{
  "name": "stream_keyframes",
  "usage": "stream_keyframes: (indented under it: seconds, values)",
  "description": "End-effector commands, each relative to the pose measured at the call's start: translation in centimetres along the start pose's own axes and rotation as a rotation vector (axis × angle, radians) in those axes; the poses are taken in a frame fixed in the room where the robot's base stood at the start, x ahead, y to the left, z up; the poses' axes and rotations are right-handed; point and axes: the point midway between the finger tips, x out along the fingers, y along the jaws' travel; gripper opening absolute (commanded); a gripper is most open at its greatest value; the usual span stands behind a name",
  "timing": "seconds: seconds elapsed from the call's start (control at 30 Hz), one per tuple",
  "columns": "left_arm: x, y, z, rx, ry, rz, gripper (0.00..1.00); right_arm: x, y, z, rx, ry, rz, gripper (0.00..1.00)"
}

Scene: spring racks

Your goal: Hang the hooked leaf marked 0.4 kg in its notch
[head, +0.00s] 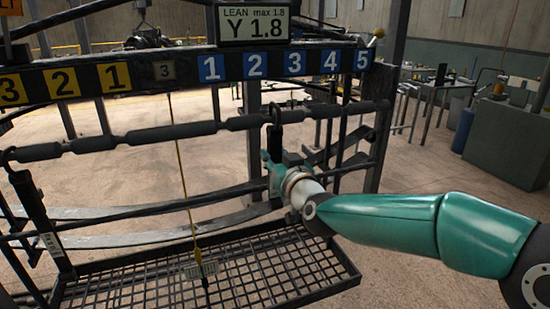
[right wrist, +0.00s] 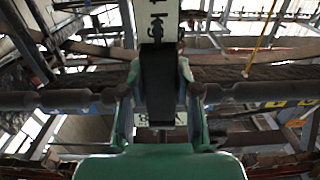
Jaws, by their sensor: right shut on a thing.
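My right gripper (head: 279,165), teal, is shut on a dark hooked leaf (head: 275,140) at the rail. The leaf stands upright, its top at the rail's height; I cannot tell whether its hook rests on the rail. In the right wrist view, the gripper (right wrist: 160,108) has a finger on each side of the leaf (right wrist: 157,80). A white label on it shows "kg", but its number is not readable. The notched rail (head: 190,131) has thick collars with narrow gaps, below numbered plates; the leaf is at a gap below blue 2 and 3. My left gripper is out of view.
Another hooked leaf (head: 35,215) hangs at the rail's left end. A sign (head: 254,22) reads "LEAN max 1.8, Y 1.8". A yellow cord (head: 183,185) with a tag hangs mid-rack. A mesh tray (head: 310,265) lies below. Curved leaf bars cross behind; open floor lies to the right.

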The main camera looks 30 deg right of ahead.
Motion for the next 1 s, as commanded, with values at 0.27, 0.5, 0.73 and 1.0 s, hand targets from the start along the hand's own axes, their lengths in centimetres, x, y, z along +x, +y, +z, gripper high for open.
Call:
stream_keyframes:
  seconds: [0.27, 0.5, 0.73, 1.0]
  values:
    - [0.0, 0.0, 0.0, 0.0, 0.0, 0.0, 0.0, 0.4, 0.1, -0.2, 0.0, 0.005, 0.002, 0.0]
    - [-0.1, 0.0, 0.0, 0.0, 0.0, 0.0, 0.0, 1.4, 0.1, -0.2, 0.001, 0.005, 0.002, 0.0]
    - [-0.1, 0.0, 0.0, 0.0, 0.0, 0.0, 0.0, 2.3, 0.1, -0.2, 0.001, 0.004, 0.002, 0.0]
    - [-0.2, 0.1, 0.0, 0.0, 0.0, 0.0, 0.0, 3.4, 0.1, -0.2, 0.001, 0.004, 0.001, 0.0]
